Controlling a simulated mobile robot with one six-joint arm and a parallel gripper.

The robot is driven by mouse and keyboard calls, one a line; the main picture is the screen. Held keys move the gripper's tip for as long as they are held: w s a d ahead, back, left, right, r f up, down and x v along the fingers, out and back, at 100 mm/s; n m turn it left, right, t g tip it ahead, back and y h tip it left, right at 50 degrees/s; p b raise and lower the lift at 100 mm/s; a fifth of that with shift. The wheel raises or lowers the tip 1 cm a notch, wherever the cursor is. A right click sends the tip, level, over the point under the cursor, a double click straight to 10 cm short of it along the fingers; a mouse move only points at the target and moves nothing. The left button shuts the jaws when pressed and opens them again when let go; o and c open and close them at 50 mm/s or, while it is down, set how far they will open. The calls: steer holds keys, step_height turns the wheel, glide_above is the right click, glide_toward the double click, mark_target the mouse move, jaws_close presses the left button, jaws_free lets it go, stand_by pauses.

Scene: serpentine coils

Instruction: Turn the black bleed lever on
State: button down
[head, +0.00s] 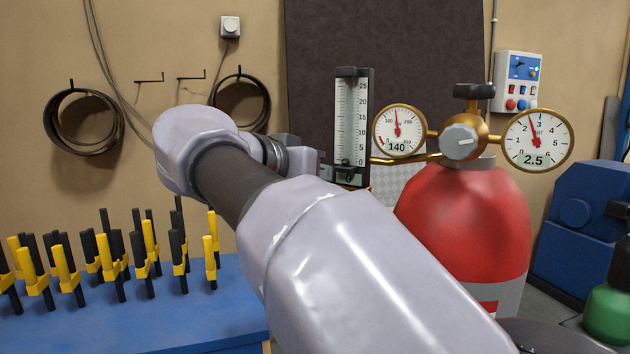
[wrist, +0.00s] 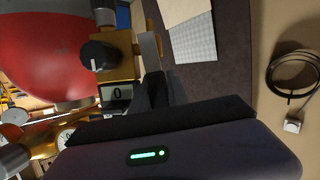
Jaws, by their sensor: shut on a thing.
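My gripper (wrist: 156,88) shows as dark fingers in the middle of the wrist view, close to a brass block (wrist: 122,52). It is shut on what appears to be the black bleed lever, mostly hidden between the fingers. A black round knob (wrist: 97,55) with a light mark sits on the brass block, to the left of the fingers. In the head view my forearm hides the fingertips; the wrist end is beside the foot of the flowmeter (head: 351,120).
A red cylinder (head: 465,225) carries a brass regulator with a 140 gauge (head: 399,130) and a 2.5 gauge (head: 538,140). A blue table (head: 190,310) holds several yellow and black clamps (head: 65,265). Hoses (head: 84,122) hang on the wall behind.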

stand_by(0.4)
steer(key=c, duration=1.4)
jaws_free()
steer(key=shift+o, duration=0.6)
steer(key=shift+w+a, duration=0.1)
steer(key=shift+a, duration=0.05)
